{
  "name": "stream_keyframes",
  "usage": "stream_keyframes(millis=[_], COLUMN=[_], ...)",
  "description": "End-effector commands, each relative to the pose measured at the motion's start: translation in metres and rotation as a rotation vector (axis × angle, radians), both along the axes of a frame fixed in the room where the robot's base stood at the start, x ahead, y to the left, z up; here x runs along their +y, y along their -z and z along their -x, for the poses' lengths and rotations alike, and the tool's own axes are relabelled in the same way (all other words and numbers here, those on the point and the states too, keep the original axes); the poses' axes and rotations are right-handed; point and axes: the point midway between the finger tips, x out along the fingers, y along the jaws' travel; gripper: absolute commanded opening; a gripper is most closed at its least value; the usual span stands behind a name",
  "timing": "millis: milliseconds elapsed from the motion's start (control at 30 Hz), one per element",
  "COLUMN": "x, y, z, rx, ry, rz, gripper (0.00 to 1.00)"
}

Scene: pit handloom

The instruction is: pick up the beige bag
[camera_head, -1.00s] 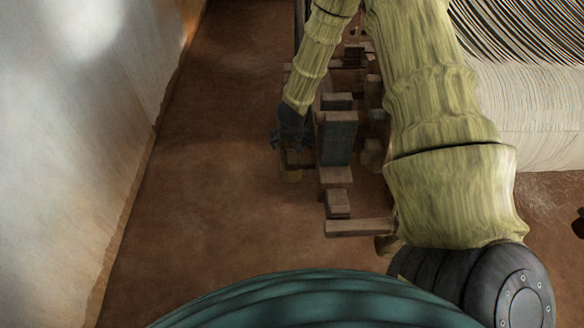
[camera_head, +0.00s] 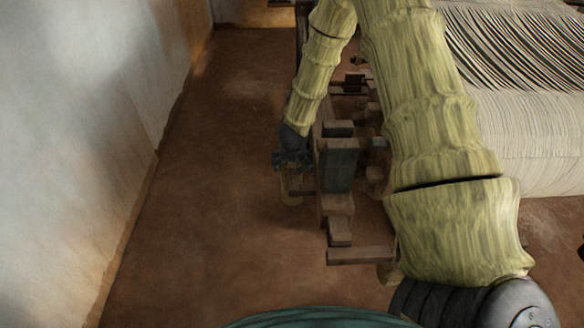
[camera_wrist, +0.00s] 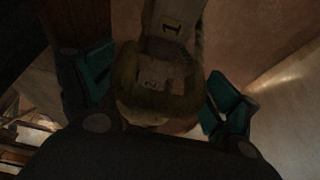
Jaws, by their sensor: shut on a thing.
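The beige bag (camera_wrist: 158,75) shows in the wrist view between the two teal finger pads of my gripper (camera_wrist: 160,88). It has dark marks like a "1" and a "2" on its side. My gripper is shut on it; the exact contact of the pads is too dark to see. In the head view my dark gripper (camera_head: 292,160) points down at the left side of the wooden loom parts, with a small pale part of the bag (camera_head: 291,191) below it. I cannot tell whether the bag touches the floor.
Wooden loom blocks and beams (camera_head: 340,170) stand close to the right of my gripper. The loom's pale threads (camera_head: 530,130) lie further right. A pale wall (camera_head: 80,150) runs along the left. The brown floor (camera_head: 210,200) between wall and loom is clear.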

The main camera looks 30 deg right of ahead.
Motion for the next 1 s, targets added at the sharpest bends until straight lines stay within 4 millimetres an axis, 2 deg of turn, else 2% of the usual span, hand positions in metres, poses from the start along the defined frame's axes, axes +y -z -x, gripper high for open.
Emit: stream_keyframes(millis=[200, 533, 767, 1000], x=[0.000, 0.016, 0.037, 0.066], y=[-0.014, -0.012, -0.011, -0.011], z=[-0.001, 0.026, 0.060, 0.107], rx=[-0.002, 0.000, 0.001, 0.000], ry=[-0.001, 0.001, 0.000, -0.002], rz=[0.001, 0.000, -0.001, 0.000], gripper=[0.27, 0.27, 0.27, 0.27])
